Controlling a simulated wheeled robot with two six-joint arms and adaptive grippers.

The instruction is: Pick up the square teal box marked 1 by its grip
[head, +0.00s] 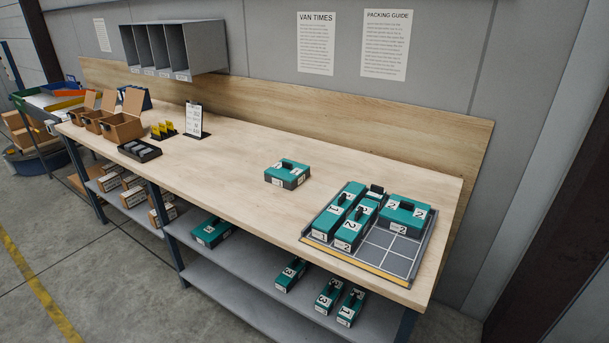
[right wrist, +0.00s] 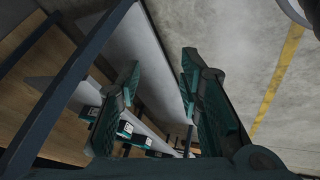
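The square teal box (head: 287,174) stands alone on the wooden bench top, left of the grey tray. It has a dark lower part, white labels and a dark grip on its lid; its front label seems to read 1, though it is small. Neither gripper shows in the head view. My right gripper (right wrist: 162,66) shows in the right wrist view with its two fingers wide apart and nothing between them. It points past the bench frame toward the floor, away from the square box, which I cannot make out in that view. My left gripper is not seen.
The grey tray (head: 380,268) at the bench's right end holds long teal boxes marked 1 and 2 and a square one (head: 405,215) marked 2. More teal boxes sit on the lower shelf (head: 240,262). A sign (head: 194,120) and cartons stand left. Bench around the square box is clear.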

